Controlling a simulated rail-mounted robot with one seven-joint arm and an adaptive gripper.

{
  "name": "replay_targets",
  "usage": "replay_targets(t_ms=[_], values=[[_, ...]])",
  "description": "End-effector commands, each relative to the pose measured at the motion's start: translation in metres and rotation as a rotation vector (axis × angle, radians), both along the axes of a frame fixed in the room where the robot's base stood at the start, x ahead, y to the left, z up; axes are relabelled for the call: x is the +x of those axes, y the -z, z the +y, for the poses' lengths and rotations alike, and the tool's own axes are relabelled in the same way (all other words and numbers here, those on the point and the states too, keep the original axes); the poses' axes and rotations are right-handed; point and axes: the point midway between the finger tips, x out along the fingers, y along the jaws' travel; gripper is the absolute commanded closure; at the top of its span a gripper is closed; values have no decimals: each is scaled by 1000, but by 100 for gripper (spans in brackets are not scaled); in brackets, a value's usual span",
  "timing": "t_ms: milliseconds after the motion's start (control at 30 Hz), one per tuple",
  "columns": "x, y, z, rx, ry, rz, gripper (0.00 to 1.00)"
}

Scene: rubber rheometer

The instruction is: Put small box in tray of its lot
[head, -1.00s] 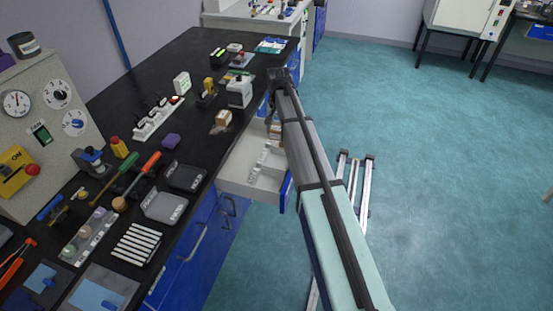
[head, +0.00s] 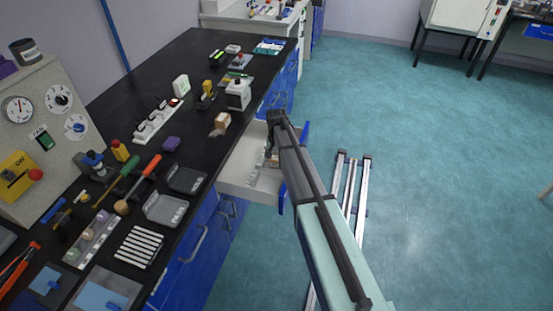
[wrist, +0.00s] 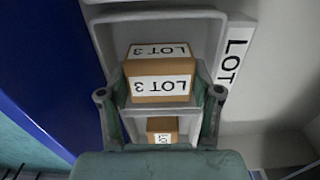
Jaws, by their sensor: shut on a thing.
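A small brown box (wrist: 158,85) with white "LOT 3" labels sits between the fingers of my gripper (wrist: 160,95) in the wrist view, and my gripper is shut on it. A grey tray (wrist: 218,50) with raised walls lies around and behind the held box; I cannot tell whether the box touches its floor. A white label (wrist: 235,55) reading "LOT" stands at the tray's right, its number cut off. A second brown box (wrist: 162,126) with a "LOT" label sits nearer my palm, its number unreadable. In the head view, my arm partly hides my gripper over the open drawer (head: 238,185).
The drawer's blue front (head: 281,198) stands out from the black bench (head: 130,105). The floor at right is largely clear.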

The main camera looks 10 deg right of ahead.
Motion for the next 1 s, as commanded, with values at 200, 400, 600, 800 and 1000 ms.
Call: replay_targets(t_ms=[200, 400, 600, 800, 1000], values=[[0, 3, 0, 0, 0, -1, 75], [0, 7, 0, 0, 0, -1, 75], [0, 6, 0, 0, 0, -1, 26], [0, 4, 0, 0, 0, -1, 26], [0, -9, 0, 0, 0, -2, 26]])
